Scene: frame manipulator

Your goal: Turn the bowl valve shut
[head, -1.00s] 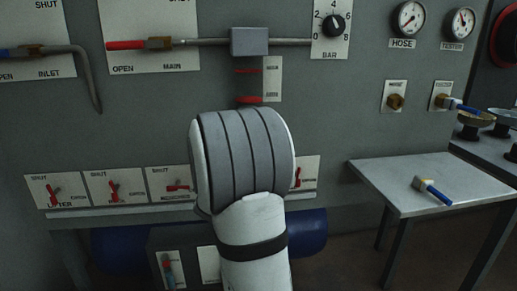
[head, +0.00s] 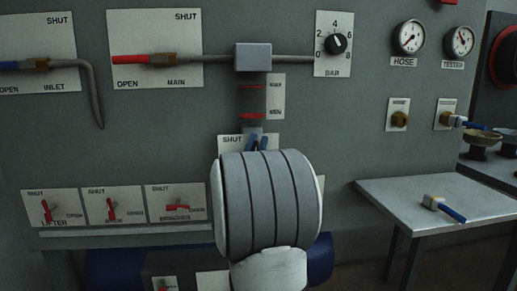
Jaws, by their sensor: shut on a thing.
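The bowl (head: 252,102) hangs under a grey block on the pipe, with red lines across it and a small label plate beside it. Below it is the bowl valve's plate (head: 231,142), marked SHUT, mostly hidden by my arm. My gripper (head: 257,143) shows only as dark bluish tips above my wrist, right under the bowl and against the plate. It is shut on the bowl valve's handle, which is largely hidden, so I cannot tell its angle.
Several red-levered valves (head: 112,206) line the panel at lower left. The INLET lever (head: 25,65) and red MAIN lever (head: 144,59) are above. A small table (head: 400,190) at right holds a loose blue-handled valve (head: 443,207). A pressure knob (head: 335,43) is upper right.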

